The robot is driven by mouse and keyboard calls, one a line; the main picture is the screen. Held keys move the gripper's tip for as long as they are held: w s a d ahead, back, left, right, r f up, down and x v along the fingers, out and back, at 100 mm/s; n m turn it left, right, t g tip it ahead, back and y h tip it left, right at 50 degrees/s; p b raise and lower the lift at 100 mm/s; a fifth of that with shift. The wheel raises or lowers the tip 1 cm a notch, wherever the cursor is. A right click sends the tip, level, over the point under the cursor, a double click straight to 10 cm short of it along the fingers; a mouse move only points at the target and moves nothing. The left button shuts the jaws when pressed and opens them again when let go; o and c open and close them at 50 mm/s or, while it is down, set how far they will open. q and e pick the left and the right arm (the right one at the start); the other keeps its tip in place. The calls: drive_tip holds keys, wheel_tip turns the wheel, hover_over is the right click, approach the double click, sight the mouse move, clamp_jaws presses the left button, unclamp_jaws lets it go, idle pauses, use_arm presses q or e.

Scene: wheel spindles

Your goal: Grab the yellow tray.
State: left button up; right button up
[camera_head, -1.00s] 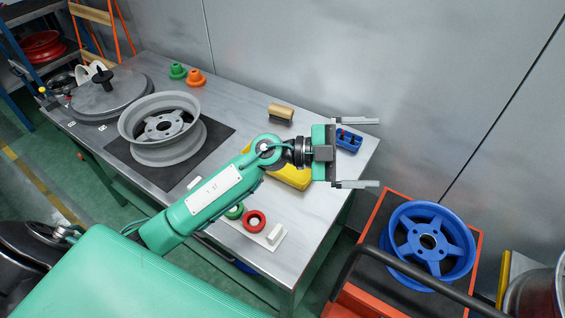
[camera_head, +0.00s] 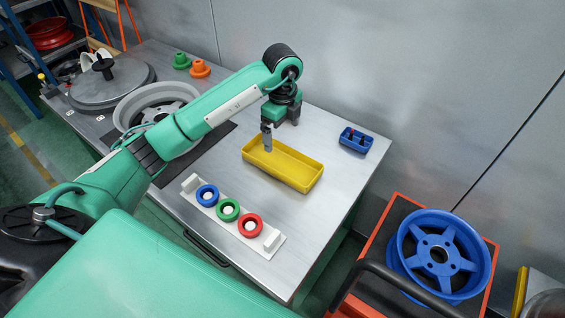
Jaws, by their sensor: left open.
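The yellow tray (camera_head: 298,178) is an open, shallow rectangular box lying on the metal table, right of the middle. It looks empty where I can see inside. My left gripper (camera_head: 268,142) points down over the tray's far left end. It is open and holds nothing. One finger shows clearly near the tray's far left rim; the other is hidden, and I cannot tell whether the finger touches the tray. My right gripper is out of view.
A white holder (camera_head: 273,241) with blue, green and red rings lies in front of the tray. A small blue bin (camera_head: 355,140) stands behind right. A grey wheel rim (camera_head: 130,108) is partly behind my arm. A blue wheel (camera_head: 440,254) sits on an orange cart.

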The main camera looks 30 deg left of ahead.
use_arm(q)
hover_over(284, 166)
drive_tip(key=f, duration=0.6)
drive_tip(key=shift+s+a+f+p, duration=0.15)
drive_tip(key=shift+a+f+p, duration=0.05)
drive_tip(key=shift+f+p, duration=0.2)
wheel_tip(284, 166, down, 5)
drive_tip(key=shift+d+r+p, duration=0.1)
drive_tip(key=shift+d+p, duration=0.05)
drive_tip(key=shift+p, duration=0.5)
drive_tip(key=shift+f, duration=0.3)
drive_tip(key=c, duration=0.7)
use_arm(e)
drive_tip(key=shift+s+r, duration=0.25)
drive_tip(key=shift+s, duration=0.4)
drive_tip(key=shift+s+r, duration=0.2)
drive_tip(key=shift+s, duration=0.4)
